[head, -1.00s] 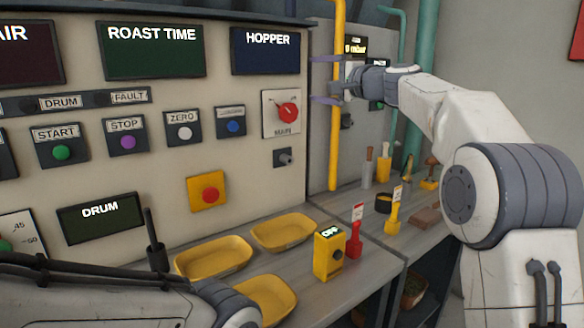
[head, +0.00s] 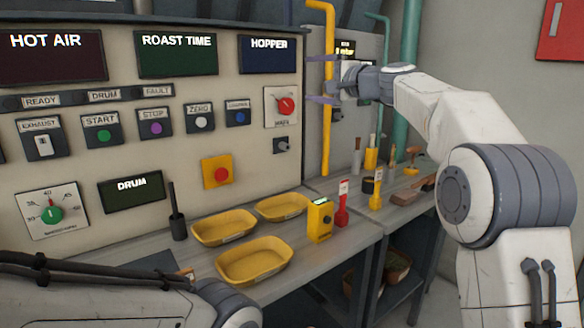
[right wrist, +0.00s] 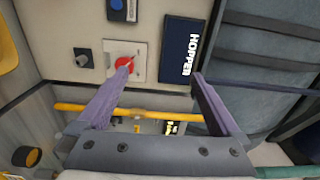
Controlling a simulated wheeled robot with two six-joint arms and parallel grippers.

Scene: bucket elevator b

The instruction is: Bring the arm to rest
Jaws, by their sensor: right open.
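My right gripper (head: 324,82) is raised in front of the panel, near the yellow pipe (head: 327,130). In the right wrist view its two purple fingers (right wrist: 160,95) are spread wide with nothing between them. The red main knob (head: 286,106) on its white plate lies beyond the fingers and also shows in the right wrist view (right wrist: 124,63). In the head view the fingers appear beside that plate; I cannot tell how close they are to the panel. My left arm (head: 110,296) crosses the lower left, and its gripper is out of the picture.
The panel carries the hopper display (head: 270,54), several buttons and a red stop button (head: 221,174). On the counter stand yellow trays (head: 255,278), a yellow box (head: 320,236), and red (head: 342,212) and yellow (head: 376,197) tagged tools. A red box (head: 562,38) hangs on the right wall.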

